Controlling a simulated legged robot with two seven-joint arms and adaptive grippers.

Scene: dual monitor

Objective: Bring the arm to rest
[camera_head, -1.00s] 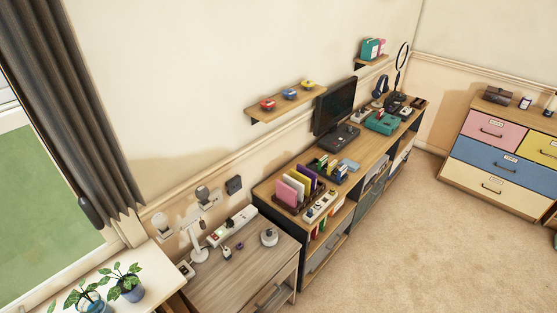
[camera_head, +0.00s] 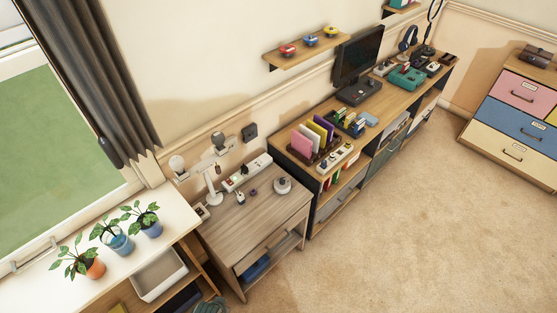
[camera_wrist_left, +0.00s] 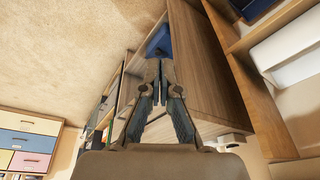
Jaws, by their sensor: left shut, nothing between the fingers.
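My left gripper (camera_wrist_left: 160,88) shows in the left wrist view with its two fingers together and nothing between them. It is over the carpet side of the room, with the side of the wooden nightstand (camera_wrist_left: 205,85) behind it. Neither of my arms shows in the head view. In the head view the nightstand (camera_head: 262,215) stands between the white plant table (camera_head: 150,253) and the long desk (camera_head: 400,105). My right gripper is not in either view.
A monitor (camera_head: 357,60) stands on the desk. Several potted plants stand on the white table, one in an orange pot (camera_head: 93,268). A coloured drawer chest (camera_head: 520,115) is at the right. The carpet (camera_head: 400,230) in front of the furniture is clear.

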